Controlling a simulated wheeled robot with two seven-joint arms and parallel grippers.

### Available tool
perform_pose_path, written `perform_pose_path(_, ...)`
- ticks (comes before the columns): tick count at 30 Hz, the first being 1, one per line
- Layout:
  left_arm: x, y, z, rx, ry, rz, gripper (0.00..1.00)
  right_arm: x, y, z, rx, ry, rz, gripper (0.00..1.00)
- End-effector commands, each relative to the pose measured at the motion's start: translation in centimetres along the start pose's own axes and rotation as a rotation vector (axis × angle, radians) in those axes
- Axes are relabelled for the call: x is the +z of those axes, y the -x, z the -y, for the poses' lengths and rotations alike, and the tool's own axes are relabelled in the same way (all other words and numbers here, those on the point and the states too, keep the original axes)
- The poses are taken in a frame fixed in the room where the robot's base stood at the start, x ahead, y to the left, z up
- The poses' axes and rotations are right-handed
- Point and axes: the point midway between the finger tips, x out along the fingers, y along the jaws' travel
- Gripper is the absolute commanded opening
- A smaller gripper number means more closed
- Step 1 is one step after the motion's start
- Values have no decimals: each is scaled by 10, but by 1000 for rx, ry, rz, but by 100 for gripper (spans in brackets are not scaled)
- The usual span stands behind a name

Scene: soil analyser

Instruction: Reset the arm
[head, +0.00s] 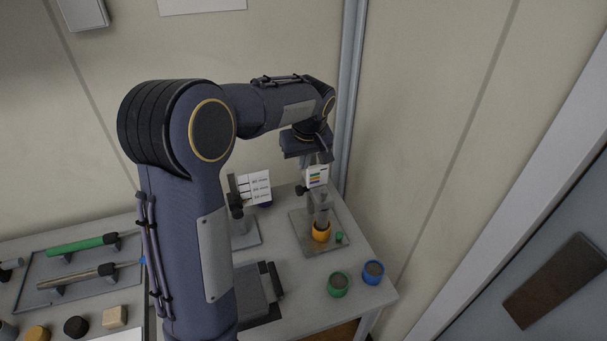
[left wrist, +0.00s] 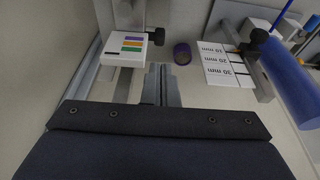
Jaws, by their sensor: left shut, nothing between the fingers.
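My left arm reaches across to the right in the head view. Its gripper (head: 318,158) points down, shut and empty, just above a block with coloured stripes (head: 317,177) on the right stand. The gripper's closed fingers (left wrist: 162,85) also show in the left wrist view, beside the striped block (left wrist: 132,45). That stand has a grey base plate (head: 304,242) with an orange cup (head: 321,233) under its column and a small green piece (head: 339,238) beside it. My right gripper is not in view.
A depth card (head: 259,188) stands on a second stand (head: 243,233), partly hidden by my arm. A green cup (head: 338,286) and a blue cup (head: 373,273) stand near the table's right edge. A tray at left holds a green rod (head: 80,245) and a metal rod (head: 78,277).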

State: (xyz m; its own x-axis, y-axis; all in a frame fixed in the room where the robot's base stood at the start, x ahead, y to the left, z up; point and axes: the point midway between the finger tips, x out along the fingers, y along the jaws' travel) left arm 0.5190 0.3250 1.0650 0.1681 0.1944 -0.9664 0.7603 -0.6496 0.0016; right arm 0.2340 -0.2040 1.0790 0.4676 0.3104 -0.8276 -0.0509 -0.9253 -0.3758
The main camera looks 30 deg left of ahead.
Motion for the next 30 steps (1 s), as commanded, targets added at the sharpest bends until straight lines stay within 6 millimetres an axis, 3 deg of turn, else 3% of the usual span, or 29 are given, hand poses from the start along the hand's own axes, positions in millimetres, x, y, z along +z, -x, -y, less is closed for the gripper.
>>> perform_pose_path(3,0,21,-1,4,-2,-2,0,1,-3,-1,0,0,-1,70)
perform_pose_path(7,0,35,-1,2,-2,-1,0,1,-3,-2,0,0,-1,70)
perform_pose_path(15,1,42,0,3,-3,3,0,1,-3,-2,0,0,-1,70)
perform_pose_path(19,13,47,16,51,-31,39,0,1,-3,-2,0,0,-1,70)
perform_pose_path(23,49,62,48,180,-123,102,0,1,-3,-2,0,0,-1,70)
perform_pose_path(30,155,89,107,466,-372,106,0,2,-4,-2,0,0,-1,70)
